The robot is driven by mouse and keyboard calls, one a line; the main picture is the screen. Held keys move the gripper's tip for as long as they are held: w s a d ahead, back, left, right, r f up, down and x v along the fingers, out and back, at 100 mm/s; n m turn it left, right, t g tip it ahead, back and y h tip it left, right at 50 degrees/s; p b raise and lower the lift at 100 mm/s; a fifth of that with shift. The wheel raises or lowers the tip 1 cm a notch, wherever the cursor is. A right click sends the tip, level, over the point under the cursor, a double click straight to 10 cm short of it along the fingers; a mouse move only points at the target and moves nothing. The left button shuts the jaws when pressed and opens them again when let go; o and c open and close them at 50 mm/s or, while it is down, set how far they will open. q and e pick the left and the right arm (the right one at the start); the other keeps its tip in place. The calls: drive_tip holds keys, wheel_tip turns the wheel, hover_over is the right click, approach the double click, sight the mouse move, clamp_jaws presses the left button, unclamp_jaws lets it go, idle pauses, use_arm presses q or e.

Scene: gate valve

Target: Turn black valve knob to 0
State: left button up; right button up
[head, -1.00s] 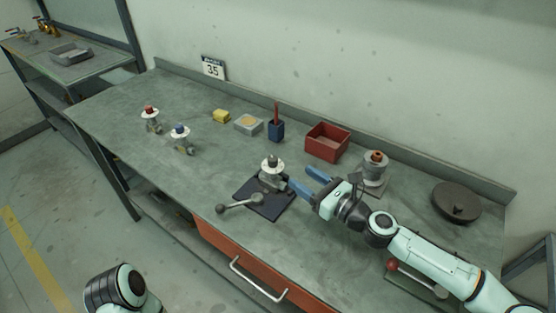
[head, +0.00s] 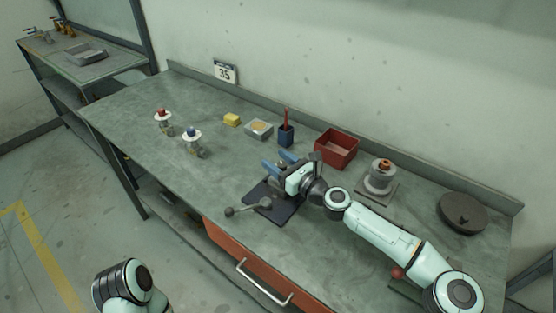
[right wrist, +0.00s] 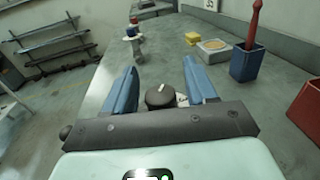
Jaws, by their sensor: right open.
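In the right wrist view the black valve knob (right wrist: 160,97) with a white pointer mark sits between the two blue fingers of my right gripper (right wrist: 158,80), with a gap on each side. The mark points up and slightly right. In the head view my right gripper (head: 276,163) is open at the valve above the dark mat (head: 286,213). It hides the knob and most of the valve there. Whether a finger touches the valve, I cannot tell. My left gripper is out of view; only part of my left arm shows at the lower left.
A grey ball-ended handle (head: 248,207) lies at the mat's left edge. A red bin (head: 337,147), blue pen cup (head: 286,135) and grey dish (head: 258,129) stand behind. A valve with an orange top (head: 381,178) is to the right. Red-topped (head: 163,121) and blue-topped (head: 193,140) valves stand left.

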drive_tip(key=shift+c, duration=0.3)
drive_tip(key=c, duration=0.9)
drive_tip(key=shift+m+t+h+b, duration=0.4)
drive_tip(key=shift+h+b, duration=0.05)
drive_tip(key=shift+h, duration=0.05)
